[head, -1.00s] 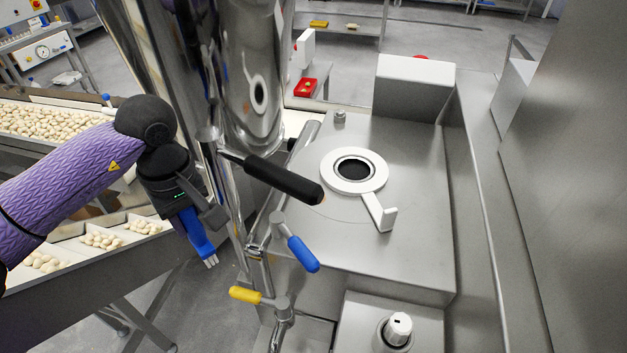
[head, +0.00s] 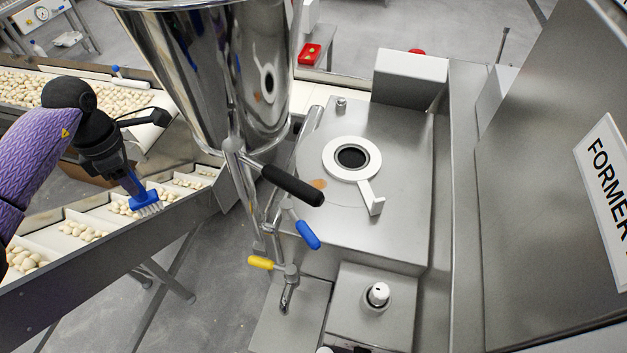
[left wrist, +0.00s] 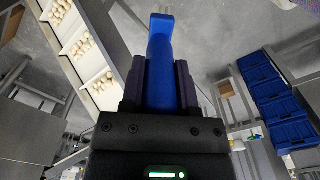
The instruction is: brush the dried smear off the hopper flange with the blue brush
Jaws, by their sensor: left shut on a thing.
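My left gripper (head: 126,181) is shut on the blue brush (head: 144,197), whose pale bristles point down and to the right. The brush hangs over or near the edge of the pasta conveyor, left of the machine and apart from it. In the left wrist view the blue brush (left wrist: 161,50) sits between the dark fingers (left wrist: 160,82). A tan smear (head: 319,184) shows on the round steel flange (head: 311,160), beside the white ring (head: 333,160) and close to the black handle's end. The steel hopper (head: 200,60) stands left of it. My right gripper is not in view.
The black handle (head: 292,185), blue lever (head: 307,235) and yellow lever (head: 260,263) stick out between the brush and the machine top. A conveyor (head: 150,235) with filled pasta runs at the left. A steel cabinet wall (head: 530,200) stands at the right.

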